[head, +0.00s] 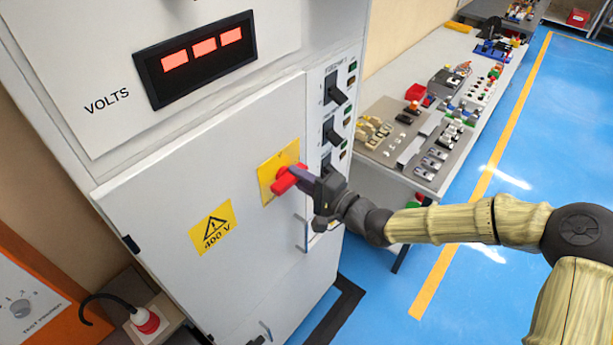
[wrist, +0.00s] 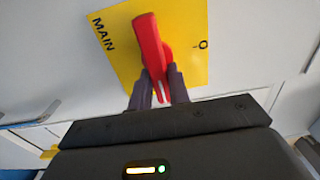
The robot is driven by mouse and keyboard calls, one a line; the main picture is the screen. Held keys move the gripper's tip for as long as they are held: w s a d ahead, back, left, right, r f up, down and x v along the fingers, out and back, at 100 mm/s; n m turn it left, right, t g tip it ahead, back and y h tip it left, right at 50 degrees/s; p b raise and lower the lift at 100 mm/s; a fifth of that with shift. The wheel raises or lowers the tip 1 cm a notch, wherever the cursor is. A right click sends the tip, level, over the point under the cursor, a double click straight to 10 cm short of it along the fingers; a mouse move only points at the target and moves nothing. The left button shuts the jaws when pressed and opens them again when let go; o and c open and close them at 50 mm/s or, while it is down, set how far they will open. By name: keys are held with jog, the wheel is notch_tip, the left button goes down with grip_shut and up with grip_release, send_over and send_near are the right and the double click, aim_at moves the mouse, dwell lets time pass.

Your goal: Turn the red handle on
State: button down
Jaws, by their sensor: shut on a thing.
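The red handle (head: 287,181) sits on a yellow plate (head: 268,170) on the door of the grey cabinet. In the wrist view the red handle (wrist: 149,50) stands out from the yellow plate (wrist: 191,30), which bears the word MAIN and a mark like "O". My gripper (head: 303,178) reaches the handle from the right. In the wrist view its two dark fingers (wrist: 158,90) are on either side of the handle's near end, shut on it. The fingers hide part of that end.
A display (head: 195,60) with red lit digits is above the door. Black switches (head: 335,90) line the cabinet's right side, close to my gripper. A door pull (head: 301,234) is below the handle. A bench (head: 365,178) with parts stands behind at the right. Blue floor (head: 480,290) is open at right.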

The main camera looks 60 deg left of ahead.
jog(key=c, duration=1.3)
grip_release()
jog(key=b+v, duration=0.5)
jog(key=v, duration=1.2)
jog(key=shift+w+d, duration=0.15)
jog(key=shift+d, duration=0.05)
